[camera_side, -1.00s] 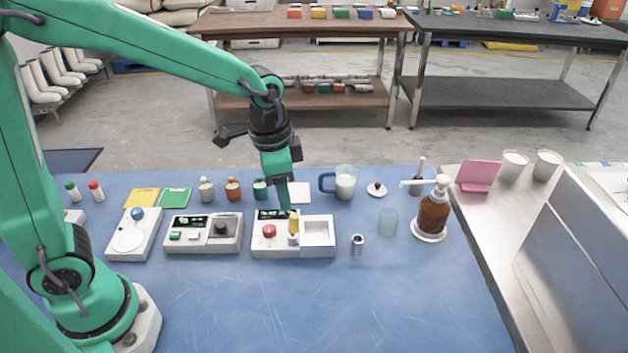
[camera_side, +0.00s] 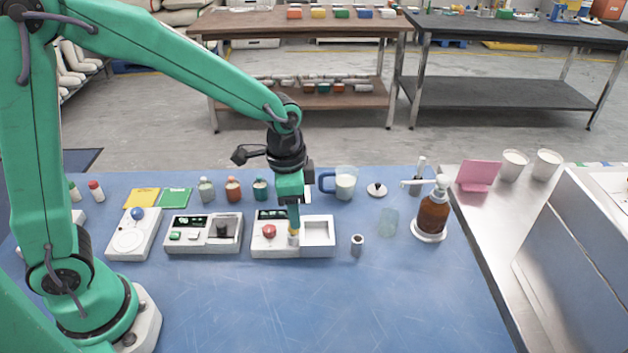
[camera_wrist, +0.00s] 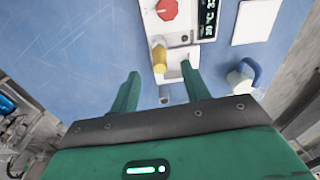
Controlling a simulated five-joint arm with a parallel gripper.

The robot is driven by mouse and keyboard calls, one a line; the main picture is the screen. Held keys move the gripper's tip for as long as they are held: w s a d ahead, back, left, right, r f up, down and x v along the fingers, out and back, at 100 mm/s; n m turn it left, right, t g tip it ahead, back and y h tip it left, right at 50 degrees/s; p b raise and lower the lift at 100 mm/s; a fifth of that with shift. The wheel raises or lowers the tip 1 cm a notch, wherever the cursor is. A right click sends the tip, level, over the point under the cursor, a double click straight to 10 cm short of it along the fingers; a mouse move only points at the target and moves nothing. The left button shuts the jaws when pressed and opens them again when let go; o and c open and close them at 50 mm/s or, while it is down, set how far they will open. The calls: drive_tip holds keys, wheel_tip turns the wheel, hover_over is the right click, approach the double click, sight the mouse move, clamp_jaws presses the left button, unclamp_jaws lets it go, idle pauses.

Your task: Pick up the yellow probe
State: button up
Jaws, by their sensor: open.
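The yellow probe (camera_wrist: 160,60) stands in a white device (camera_wrist: 148,18) with a red knob, a dark display and an open tray. In the side view the device (camera_side: 265,251) is near the table's middle, and the probe is mostly hidden behind my gripper (camera_side: 295,227). My gripper (camera_wrist: 160,72) is open, pointing down at the probe. In the wrist view the probe shows in the gap between the two green fingers, around the level of their tips. I cannot tell whether either finger touches it.
A small metal cylinder (camera_side: 357,245) stands just right of the device. A blue-handled jug (camera_side: 345,184) and small bottles (camera_side: 232,190) stand behind. Another white device (camera_side: 185,248) is on the left. The table front (camera_side: 300,310) is clear.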

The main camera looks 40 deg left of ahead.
drive_tip(key=shift+f, duration=0.15)
drive_tip(key=shift+a+f, duration=0.1)
drive_tip(key=shift+f, duration=2.35)
clamp_jaws()
